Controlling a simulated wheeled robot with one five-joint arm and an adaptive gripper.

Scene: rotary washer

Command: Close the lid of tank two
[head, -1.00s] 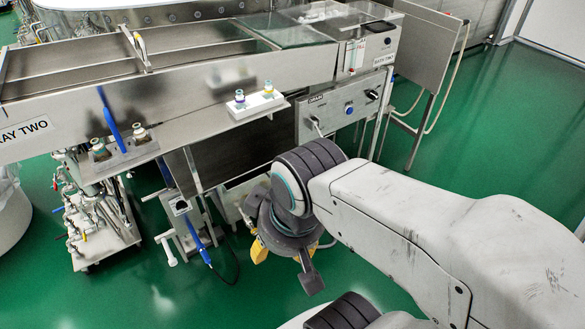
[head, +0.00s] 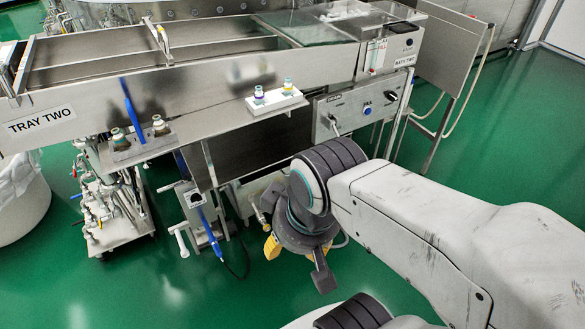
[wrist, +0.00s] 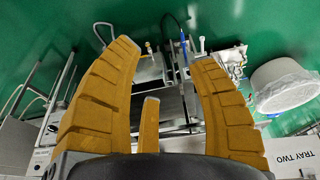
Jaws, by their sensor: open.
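A long steel washer unit carries a "TRAY TWO" label (head: 42,119) on its left front and a "BATH TWO" label (head: 405,62) at its right end. A clear, flat panel (head: 312,60) lies over the right part of its top. I cannot tell which part is the lid of tank two. My gripper (head: 295,258) hangs low in front of the unit, pointing down and apart from it. In the wrist view its orange fingers (wrist: 165,58) are spread open with nothing between them.
A white holder with small bottles (head: 276,103) and a blue-handled brush (head: 131,104) sit on the front edge. A control panel (head: 360,106) is behind my wrist. A valve cart (head: 112,205) and white bin (head: 20,200) stand left. Green floor (head: 500,150) is clear at right.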

